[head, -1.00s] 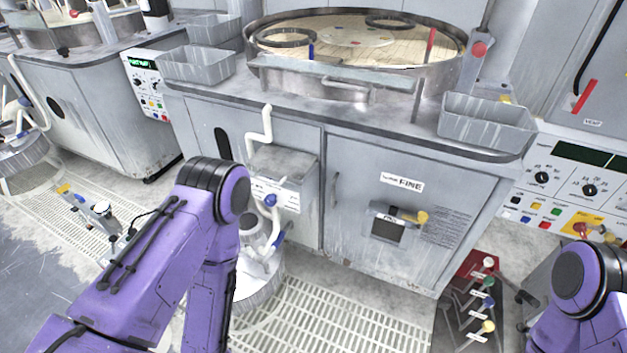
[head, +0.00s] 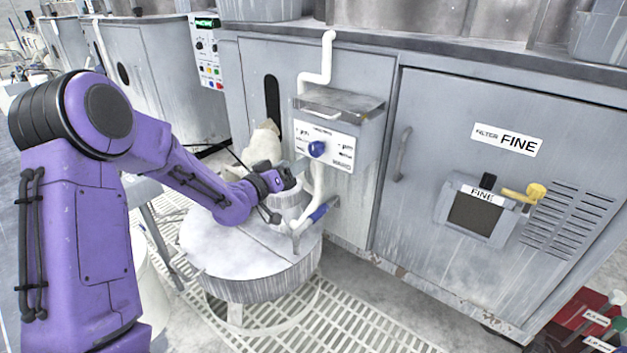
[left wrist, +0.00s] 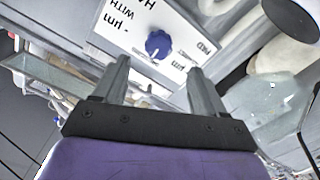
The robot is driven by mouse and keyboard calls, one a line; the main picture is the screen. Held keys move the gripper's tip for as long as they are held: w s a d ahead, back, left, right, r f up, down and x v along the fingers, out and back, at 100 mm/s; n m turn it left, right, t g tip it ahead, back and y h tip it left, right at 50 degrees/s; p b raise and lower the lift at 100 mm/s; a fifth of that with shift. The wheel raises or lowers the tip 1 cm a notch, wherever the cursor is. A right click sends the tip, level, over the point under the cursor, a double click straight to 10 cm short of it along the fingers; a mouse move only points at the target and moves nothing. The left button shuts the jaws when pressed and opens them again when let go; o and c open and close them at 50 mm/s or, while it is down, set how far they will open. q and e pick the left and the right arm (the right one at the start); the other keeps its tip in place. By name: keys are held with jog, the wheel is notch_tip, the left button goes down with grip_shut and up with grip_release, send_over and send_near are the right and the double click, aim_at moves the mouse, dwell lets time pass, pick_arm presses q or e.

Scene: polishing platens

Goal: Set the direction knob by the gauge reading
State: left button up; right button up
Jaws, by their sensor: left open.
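The blue direction knob (head: 317,149) sits on a white labelled panel (head: 340,147) on the front of a small grey box. My left gripper (head: 300,168) is just below and to the left of the knob, its fingers partly hard to make out against the panel. In the left wrist view the blue knob (left wrist: 158,43) shows beyond and between the two spread fingertips of my left gripper (left wrist: 160,76), with clear space before it. The panel's print appears upside down there. I cannot make out a gauge reading. My right gripper is not in view.
A white pipe (head: 316,75) enters the box from above. A round metal drum (head: 250,262) stands below my left arm. To the right is a cabinet door labelled FINE (head: 506,140) with a dark-windowed box (head: 475,218) and yellow handle (head: 525,194). Floor grating lies in front.

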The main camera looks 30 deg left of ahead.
aim_at(312, 149)
pick_arm(q)
jog(key=w+b, duration=0.1)
jog(key=w, duration=0.4)
jog(key=w+b, duration=0.1)
jog(key=w, duration=0.3)
jog(key=shift+w+d+r, duration=0.15)
jog(key=shift+w+d, duration=0.05)
jog(key=shift+w, duration=0.15)
jog(key=shift+w+r, duration=0.1)
jog(key=shift+w, duration=0.35)
jog(key=c, duration=1)
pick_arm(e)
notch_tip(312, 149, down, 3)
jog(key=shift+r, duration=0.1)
